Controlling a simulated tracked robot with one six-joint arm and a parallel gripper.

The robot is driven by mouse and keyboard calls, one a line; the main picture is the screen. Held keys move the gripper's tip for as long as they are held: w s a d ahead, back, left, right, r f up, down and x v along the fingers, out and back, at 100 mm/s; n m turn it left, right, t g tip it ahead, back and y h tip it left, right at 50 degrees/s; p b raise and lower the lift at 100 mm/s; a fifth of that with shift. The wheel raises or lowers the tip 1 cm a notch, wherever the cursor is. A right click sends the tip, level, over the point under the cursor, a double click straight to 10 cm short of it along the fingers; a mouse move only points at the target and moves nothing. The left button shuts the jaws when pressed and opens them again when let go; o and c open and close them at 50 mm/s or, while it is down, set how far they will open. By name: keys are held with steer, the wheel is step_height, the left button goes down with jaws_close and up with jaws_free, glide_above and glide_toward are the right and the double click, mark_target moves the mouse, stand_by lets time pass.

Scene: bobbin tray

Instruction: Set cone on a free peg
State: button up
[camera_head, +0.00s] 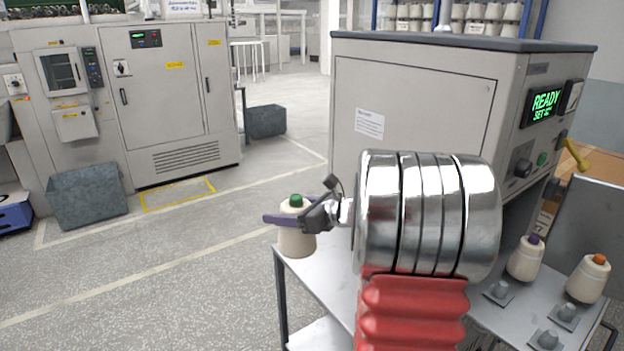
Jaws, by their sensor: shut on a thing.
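A cream cone with a green top (296,240) is held upright in my gripper (290,218), over or beside the left corner of the grey table. My gripper's dark purple fingers are shut around its upper part. A cone with a purple top (525,260) and a cone with an orange top (588,279) stand at the right. My arm hides the table's middle.
A large grey machine (420,110) with a green READY display (546,104) stands behind the table. A yellow handle (575,155) sticks out at its right. Grey bins (88,196) stand on the floor at left. Open floor lies left of the table.

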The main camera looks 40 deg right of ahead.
steer(key=s+a+f+n+g+y, duration=0.2)
steer(key=a+f+n+g+y, duration=0.3)
steer(key=a+f, duration=2)
steer(key=a+n+y, duration=0.2)
steer(key=a+y, duration=0.1)
steer(key=a, duration=0.1)
steer(key=shift+f+n+g, duration=0.25)
steer(key=shift+n+g, duration=0.05)
steer(key=shift+n, duration=0.1)
steer(key=shift+s, duration=0.1)
